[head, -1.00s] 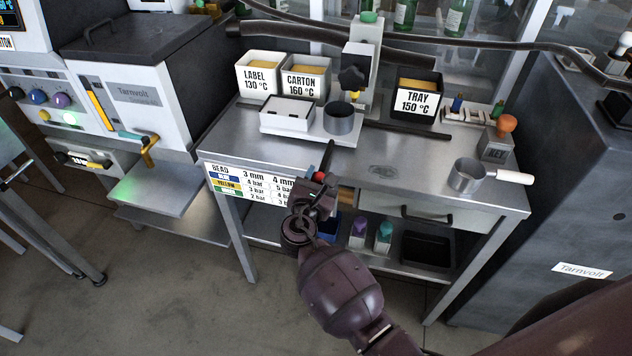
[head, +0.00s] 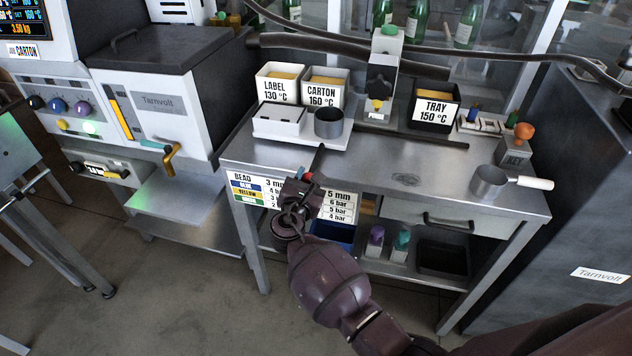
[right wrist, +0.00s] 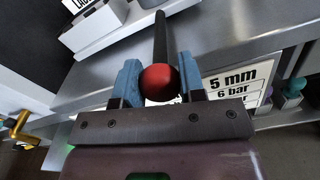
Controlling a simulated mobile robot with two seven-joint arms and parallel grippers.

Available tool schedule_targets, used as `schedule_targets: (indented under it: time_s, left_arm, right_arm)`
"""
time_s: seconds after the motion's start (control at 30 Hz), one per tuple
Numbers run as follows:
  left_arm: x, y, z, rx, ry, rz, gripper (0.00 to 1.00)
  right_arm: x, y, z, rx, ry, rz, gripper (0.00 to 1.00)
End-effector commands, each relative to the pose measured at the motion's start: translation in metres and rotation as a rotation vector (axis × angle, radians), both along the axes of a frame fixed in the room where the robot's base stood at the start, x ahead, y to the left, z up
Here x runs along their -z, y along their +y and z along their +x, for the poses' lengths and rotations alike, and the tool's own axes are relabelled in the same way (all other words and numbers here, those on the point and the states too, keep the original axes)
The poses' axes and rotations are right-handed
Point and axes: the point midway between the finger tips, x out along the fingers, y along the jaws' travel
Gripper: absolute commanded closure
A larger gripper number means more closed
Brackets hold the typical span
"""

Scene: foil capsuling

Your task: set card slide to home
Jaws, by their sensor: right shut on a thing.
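The card slide is a pale plate (head: 338,144) on the steel bench, carrying a white box (head: 279,121) and a grey cup (head: 328,123). The plate stands left of the grey press column (head: 383,85), with the cup clear of the press. A black rod with a red ball knob (right wrist: 158,82) reaches from the plate's front past the bench edge. My right gripper (head: 308,181) is shut on the knob; its blue fingers (right wrist: 157,74) sit either side of it in the right wrist view. My left gripper is out of view.
A dark rail (head: 415,140) runs right from the plate. Label (head: 281,88), carton (head: 322,95) and tray (head: 434,115) bins stand behind. A handled pot (head: 489,181) and an orange-knobbed key block (head: 517,148) stand at the right. The front bench top is mostly clear.

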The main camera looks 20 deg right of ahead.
Motion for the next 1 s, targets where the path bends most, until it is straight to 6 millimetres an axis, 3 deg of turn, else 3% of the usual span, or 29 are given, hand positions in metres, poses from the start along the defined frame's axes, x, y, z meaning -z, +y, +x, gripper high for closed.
schedule_targets:
  time_s: [0.4,0.87,0.9,1.0]
  left_arm:
    - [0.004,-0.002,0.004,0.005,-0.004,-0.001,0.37]
    - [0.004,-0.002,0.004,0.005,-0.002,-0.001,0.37]
    - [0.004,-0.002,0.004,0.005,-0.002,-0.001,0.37]
    - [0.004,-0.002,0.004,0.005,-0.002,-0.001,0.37]
  right_arm:
    - [0.0,0.029,0.021,-0.001,0.0,0.0,1.0]
    - [-0.003,0.034,0.023,-0.005,-0.004,0.001,1.0]
    - [-0.003,0.034,0.023,-0.004,-0.004,0.001,0.57]
    - [-0.002,0.034,0.023,-0.005,-0.004,0.001,0.42]
